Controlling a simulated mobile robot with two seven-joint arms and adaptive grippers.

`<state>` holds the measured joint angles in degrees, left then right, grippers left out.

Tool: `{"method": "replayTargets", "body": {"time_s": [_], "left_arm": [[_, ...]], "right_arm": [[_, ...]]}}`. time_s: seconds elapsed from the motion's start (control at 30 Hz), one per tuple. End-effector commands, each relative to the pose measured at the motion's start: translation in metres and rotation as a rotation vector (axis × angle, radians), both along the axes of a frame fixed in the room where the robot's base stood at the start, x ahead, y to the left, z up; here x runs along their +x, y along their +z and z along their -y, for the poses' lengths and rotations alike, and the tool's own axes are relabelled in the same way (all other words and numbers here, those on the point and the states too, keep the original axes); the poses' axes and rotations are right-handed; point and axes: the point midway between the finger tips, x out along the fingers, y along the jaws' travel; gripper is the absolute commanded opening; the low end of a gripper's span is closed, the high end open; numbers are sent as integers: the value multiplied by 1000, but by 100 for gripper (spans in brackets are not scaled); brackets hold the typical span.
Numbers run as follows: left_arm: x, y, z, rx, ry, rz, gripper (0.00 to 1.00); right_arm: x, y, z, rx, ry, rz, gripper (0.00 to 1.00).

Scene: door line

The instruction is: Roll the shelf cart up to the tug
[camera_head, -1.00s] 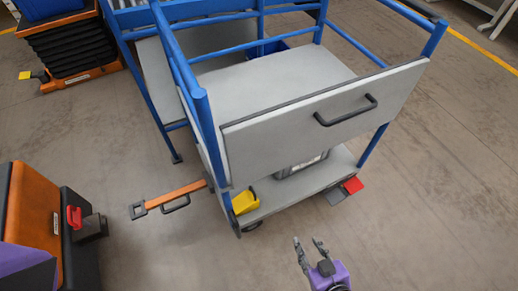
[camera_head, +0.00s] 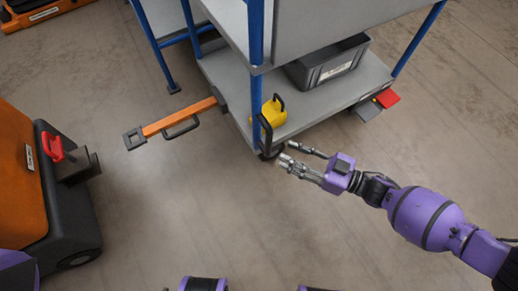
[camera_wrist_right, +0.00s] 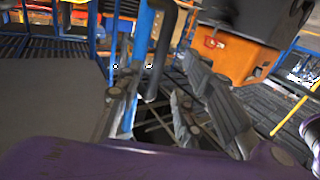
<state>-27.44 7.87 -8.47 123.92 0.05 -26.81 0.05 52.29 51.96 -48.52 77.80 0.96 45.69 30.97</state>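The shelf cart has blue posts and grey shelves (camera_head: 225,78). Its orange drawbar (camera_head: 180,118) sticks out to the left, with a square eye at the tip and a black handle. The orange and black tug (camera_head: 18,165) stands at the left, with a red lever (camera_head: 52,148) and a dark hitch (camera_head: 80,168) facing the drawbar. My right gripper (camera_head: 288,153) is open and empty, just right of the black upright handle (camera_head: 264,135) on the cart's near corner post. The right wrist view shows that handle (camera_wrist_right: 160,55) ahead of the spread fingers. My left gripper is out of view.
A grey bin (camera_head: 328,65) and a yellow item (camera_head: 273,112) sit on the cart's lower shelf. A red pedal (camera_head: 388,98) juts from its right side. Another orange base (camera_head: 35,12) is at the far left. The floor between tug and cart is clear.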

Motion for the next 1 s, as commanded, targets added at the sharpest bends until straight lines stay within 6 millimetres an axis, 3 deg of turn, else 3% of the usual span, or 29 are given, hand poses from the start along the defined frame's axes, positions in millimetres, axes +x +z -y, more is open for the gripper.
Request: {"method": "replayTargets", "body": {"time_s": [0.6, 0.93, 1.0], "left_arm": [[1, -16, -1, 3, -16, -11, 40], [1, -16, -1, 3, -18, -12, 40], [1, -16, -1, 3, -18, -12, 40]], "right_arm": [[22, 4, -71, 30, 12, -18, 34], [24, 5, -76, 28, 10, -18, 34], [24, 5, -75, 28, 10, -18, 26]]}}
